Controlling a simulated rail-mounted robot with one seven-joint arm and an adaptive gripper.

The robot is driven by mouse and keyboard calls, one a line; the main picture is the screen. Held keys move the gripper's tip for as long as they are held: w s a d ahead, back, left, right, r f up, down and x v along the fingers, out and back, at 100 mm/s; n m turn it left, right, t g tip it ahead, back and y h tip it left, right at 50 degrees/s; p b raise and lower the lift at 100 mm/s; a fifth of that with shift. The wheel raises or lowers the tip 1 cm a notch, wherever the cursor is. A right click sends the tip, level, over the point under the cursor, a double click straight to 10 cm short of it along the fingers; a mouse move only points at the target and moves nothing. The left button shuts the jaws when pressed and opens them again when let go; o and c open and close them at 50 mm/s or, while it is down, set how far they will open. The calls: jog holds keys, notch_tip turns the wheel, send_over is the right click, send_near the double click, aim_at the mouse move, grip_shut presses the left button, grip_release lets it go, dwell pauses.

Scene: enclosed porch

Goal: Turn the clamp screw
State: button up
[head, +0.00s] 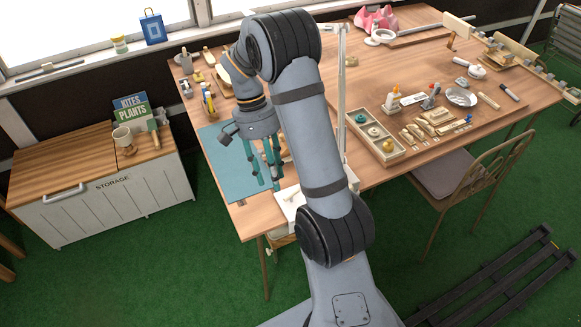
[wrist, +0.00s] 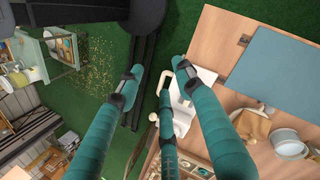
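My gripper (head: 268,180) has three teal fingers and hangs above the near left corner of the table, by the teal mat (head: 238,178). In the wrist view my gripper (wrist: 160,78) is open, its fingers spread with nothing between them. A white block (head: 290,203) sits at the table's near edge, just right of the fingers and partly behind my arm. In the wrist view the white block (wrist: 204,84) lies beyond the fingertips, with a cream hooked part (wrist: 182,66) at the table edge. I cannot tell which part is the clamp screw; the fingers cover some of this area.
A thin white post (head: 342,90) rises behind my arm. A compartment tray (head: 372,150) and several small tools stand on the table to the right. A storage box (head: 105,200) stands left, and a chair (head: 450,172) at the near right side. The mat is largely clear.

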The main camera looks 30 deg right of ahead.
jog(key=s+f+n+h+p, duration=0.1)
jog(key=s+n+h, duration=0.1)
jog(key=n, duration=0.3)
jog(key=n+t+h, duration=0.3)
jog(key=n, duration=2)
send_near(291, 198)
jog(key=x, duration=0.2)
jog(key=d+x, duration=0.1)
jog(key=x, duration=0.2)
jog(key=w+x, duration=0.1)
jog(key=x, duration=0.2)
jog(key=shift+d+r, duration=0.15)
jog(key=shift+r, duration=0.1)
jog(key=shift+c, duration=0.6)
jog(key=c, duration=0.7)
jog(key=shift+s, duration=0.1)
grip_shut()
